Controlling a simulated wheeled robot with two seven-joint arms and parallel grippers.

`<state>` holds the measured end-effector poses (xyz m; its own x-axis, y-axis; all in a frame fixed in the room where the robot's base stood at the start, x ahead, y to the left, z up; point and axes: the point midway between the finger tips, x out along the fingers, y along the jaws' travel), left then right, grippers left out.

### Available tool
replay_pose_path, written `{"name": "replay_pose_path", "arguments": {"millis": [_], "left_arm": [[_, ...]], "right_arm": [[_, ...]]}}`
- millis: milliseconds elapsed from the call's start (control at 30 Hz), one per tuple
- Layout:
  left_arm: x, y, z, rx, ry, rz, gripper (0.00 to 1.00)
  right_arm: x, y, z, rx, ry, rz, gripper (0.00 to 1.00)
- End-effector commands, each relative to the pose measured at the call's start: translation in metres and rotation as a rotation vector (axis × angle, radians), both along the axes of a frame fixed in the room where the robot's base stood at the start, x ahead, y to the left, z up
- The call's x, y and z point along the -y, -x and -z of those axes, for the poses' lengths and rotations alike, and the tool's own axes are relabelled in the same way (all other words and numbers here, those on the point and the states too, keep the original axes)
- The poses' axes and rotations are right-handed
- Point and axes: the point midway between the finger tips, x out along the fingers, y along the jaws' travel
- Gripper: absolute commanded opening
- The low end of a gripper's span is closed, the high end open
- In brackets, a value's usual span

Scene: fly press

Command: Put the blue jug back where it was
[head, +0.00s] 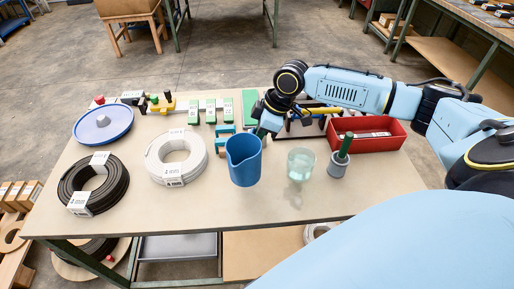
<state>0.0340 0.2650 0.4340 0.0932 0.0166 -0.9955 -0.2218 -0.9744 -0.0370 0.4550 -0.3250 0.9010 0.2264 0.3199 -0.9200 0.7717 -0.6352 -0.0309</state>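The blue jug (243,165) appears upright near the front middle of the table (225,208), its spout toward the left. My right gripper (264,132) comes in from the right and points down at the jug's back right rim. The jug and the wrist hide the fingertips, so I cannot tell whether they grip the jug. My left gripper is out of view.
A clear glass (301,167) of liquid and a grey cup (338,166) with a green-handled tool stand right of the jug. A red bin (372,145) is behind them. A white coil (162,165) and black coil (82,190) lie left. The table's front middle is bare.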

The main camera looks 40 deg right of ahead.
Motion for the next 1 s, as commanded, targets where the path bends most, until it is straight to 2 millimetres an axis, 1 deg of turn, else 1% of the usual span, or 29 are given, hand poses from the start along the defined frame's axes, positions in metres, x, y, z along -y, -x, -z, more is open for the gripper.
{"name": "replay_pose_path", "arguments": {"millis": [100, 233, 300, 533, 633, 667, 800, 1000], "left_arm": [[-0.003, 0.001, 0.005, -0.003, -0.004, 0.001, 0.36], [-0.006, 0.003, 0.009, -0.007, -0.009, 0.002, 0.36], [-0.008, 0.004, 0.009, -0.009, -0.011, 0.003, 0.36], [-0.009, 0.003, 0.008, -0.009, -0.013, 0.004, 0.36], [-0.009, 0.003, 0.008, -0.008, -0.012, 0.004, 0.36], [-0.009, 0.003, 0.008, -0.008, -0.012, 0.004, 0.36], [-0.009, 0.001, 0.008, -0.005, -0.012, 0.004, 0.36], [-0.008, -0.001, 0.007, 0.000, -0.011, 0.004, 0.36]], "right_arm": [[-0.001, 0.001, 0.020, -0.004, 0.000, 0.000, 0.00], [0.000, 0.001, 0.039, -0.003, 0.000, -0.001, 0.00], [0.000, 0.000, 0.043, 0.000, 0.000, 0.000, 0.00], [0.000, 0.000, 0.042, 0.000, 0.000, 0.000, 0.00], [-0.001, 0.000, 0.044, -0.001, -0.001, 0.001, 0.00], [0.000, 0.000, 0.044, -0.001, 0.001, 0.000, 0.14], [0.000, 0.001, 0.044, -0.001, 0.001, 0.000, 0.32], [0.000, 0.001, 0.044, -0.001, 0.001, 0.000, 0.32]]}}
